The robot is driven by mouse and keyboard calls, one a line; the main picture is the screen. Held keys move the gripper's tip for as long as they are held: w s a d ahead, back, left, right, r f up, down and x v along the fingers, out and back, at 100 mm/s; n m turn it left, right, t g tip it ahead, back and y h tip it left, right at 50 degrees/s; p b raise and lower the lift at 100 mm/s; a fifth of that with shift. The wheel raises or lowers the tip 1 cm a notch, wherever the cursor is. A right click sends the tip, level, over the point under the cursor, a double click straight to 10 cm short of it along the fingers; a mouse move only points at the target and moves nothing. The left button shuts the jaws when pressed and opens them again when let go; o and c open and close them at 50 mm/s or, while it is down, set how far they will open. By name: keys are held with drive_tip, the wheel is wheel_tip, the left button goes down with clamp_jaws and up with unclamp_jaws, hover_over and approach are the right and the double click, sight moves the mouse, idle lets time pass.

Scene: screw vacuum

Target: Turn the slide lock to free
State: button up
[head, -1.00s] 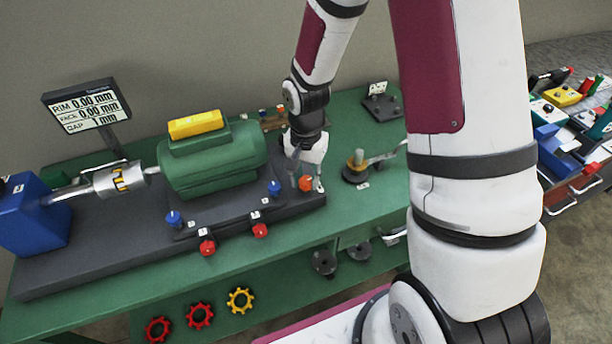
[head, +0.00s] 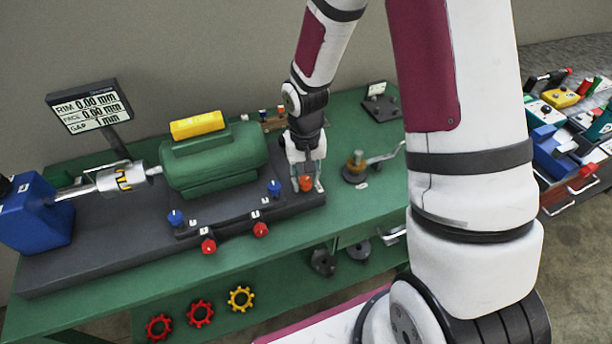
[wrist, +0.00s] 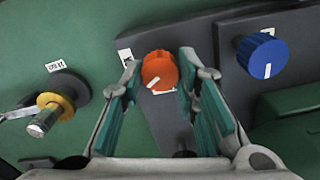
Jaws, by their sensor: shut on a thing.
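The slide lock appears to be the round orange knob (head: 306,184) at the right end of the dark base plate. It also shows in the wrist view (wrist: 160,70), with a white pointer mark on its lower left side. My gripper (head: 308,181) points down over it, one finger on each side. In the wrist view my gripper (wrist: 161,76) has its teal-padded fingers flanking the knob; the exact contact is hard to see. Small pale labels lie on the plate around the knob, too small to read.
A blue knob (wrist: 262,55) is close by on the plate. A post with a yellow collar and lever (head: 357,165) stands right of the plate. The green motor (head: 215,160) is to the left. Red knobs (head: 260,229) line the plate's front edge.

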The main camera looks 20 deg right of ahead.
sight(305, 180)
drive_tip(key=n+p, duration=0.1)
drive_tip(key=n, duration=0.5)
drive_tip(key=shift+n, duration=0.3)
drive_tip(key=n+p, duration=0.1)
drive_tip(key=n, duration=0.4)
drive_tip(key=shift+a+n, duration=0.1)
drive_tip(key=shift+n, duration=0.2)
drive_tip(key=o, duration=1.2)
drive_tip(key=shift+c, duration=0.2)
drive_tip(key=shift+r, duration=0.1)
wheel_tip(305, 180, up, 12)
